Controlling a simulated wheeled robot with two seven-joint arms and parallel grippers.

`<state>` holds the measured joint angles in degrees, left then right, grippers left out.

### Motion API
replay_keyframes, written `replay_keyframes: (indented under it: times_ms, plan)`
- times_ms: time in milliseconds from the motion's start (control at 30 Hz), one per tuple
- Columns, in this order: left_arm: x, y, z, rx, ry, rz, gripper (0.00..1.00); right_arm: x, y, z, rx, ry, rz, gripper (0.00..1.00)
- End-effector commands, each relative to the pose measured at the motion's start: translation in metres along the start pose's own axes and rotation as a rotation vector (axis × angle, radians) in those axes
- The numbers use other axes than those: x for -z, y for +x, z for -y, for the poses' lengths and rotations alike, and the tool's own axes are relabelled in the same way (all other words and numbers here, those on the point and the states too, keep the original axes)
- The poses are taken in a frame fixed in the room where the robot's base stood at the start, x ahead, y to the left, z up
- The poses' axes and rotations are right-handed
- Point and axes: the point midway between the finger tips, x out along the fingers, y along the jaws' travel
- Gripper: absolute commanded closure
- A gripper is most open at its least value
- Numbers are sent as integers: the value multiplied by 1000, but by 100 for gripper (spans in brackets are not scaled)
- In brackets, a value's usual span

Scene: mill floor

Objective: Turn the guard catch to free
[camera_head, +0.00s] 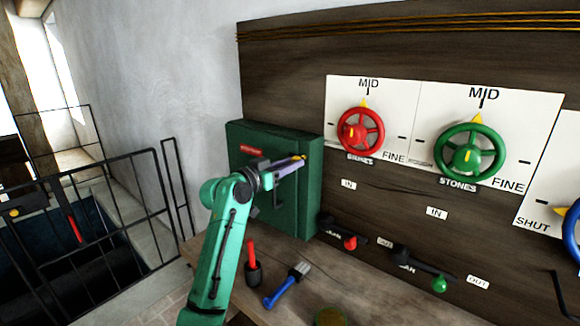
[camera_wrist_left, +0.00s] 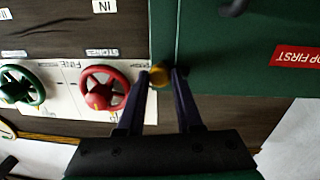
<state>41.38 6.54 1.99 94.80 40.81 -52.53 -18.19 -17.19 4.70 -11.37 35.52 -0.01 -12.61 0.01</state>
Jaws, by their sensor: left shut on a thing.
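A green box (camera_head: 262,205) with a red label hangs on the dark wooden wall. At the right edge of its front is a small yellow catch (camera_head: 301,156), mostly hidden by my fingers. In the left wrist view the yellow catch (camera_wrist_left: 159,74) sits between the fingertips, at the seam of the green box. My left gripper (camera_head: 293,163) is shut on it; its green arm rises from below. The label in the wrist view (camera_wrist_left: 298,58) reads "OP FIRST". Which position the catch points to cannot be told. My right gripper is not in view.
A red handwheel (camera_head: 375,126), a green handwheel (camera_head: 490,165) and a partly cut-off blue one (camera_head: 574,232) stand out to the right. Below them are levers with a red knob (camera_head: 350,243) and a green knob (camera_head: 438,285). A blue-handled brush (camera_head: 279,291) lies below; railings (camera_head: 100,185) stand left.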

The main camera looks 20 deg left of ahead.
Motion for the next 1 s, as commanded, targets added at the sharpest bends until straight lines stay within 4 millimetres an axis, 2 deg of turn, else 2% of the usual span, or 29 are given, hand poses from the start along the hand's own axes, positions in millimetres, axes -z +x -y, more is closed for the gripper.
replay_keyframes:
  times_ms: [500,733,1000]
  plan:
    - [-1,0,0,6,405,26,100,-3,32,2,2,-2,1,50]
    - [1,0,0,8,623,42,100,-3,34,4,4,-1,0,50]
    - [2,0,-1,9,878,59,100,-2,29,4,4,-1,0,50]
